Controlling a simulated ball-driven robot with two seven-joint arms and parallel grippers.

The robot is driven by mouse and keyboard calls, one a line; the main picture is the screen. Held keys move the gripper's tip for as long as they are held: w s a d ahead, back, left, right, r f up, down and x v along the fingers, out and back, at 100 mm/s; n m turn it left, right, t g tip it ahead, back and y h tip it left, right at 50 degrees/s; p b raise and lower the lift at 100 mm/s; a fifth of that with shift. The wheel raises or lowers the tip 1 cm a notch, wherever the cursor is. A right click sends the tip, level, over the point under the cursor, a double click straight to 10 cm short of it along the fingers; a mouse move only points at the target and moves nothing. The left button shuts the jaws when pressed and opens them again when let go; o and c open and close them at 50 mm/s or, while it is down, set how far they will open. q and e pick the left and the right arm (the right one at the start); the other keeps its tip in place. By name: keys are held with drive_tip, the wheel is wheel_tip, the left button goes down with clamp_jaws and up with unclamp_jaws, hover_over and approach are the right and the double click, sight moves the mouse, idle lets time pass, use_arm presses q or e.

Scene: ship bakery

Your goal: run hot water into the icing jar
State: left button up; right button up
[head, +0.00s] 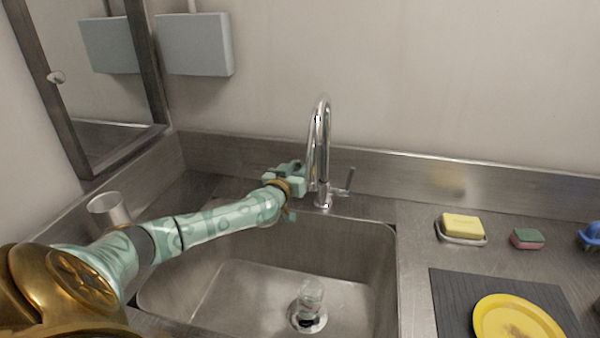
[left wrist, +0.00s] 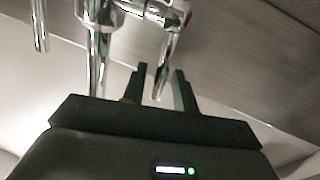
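The icing jar (head: 311,293) is a small clear glass jar in the sink basin, at the drain, below the tap. The chrome tap (head: 319,140) has a tall curved spout and a lever (head: 350,181) on its right side; I see no water running. My left gripper (head: 303,184) is at the tap's lower column in the head view, partly hidden there. In the left wrist view its two dark fingers (left wrist: 161,88) stand apart, with the chrome lever (left wrist: 165,60) between them and narrow gaps showing. A red mark (left wrist: 187,14) sits near the lever's base. My right gripper is not in view.
The steel sink (head: 245,285) surrounds the jar. A metal cup (head: 108,211) stands left of it. On the right are a yellow sponge (head: 462,226) in a dish, a green-pink sponge (head: 528,238), a blue object (head: 591,235) and a yellow plate (head: 515,318) on a dark mat (head: 452,291).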

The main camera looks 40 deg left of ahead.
use_arm(q)
drive_tip(key=shift+w, duration=0.2)
clamp_jaws()
drive_tip(key=shift+s, duration=0.1)
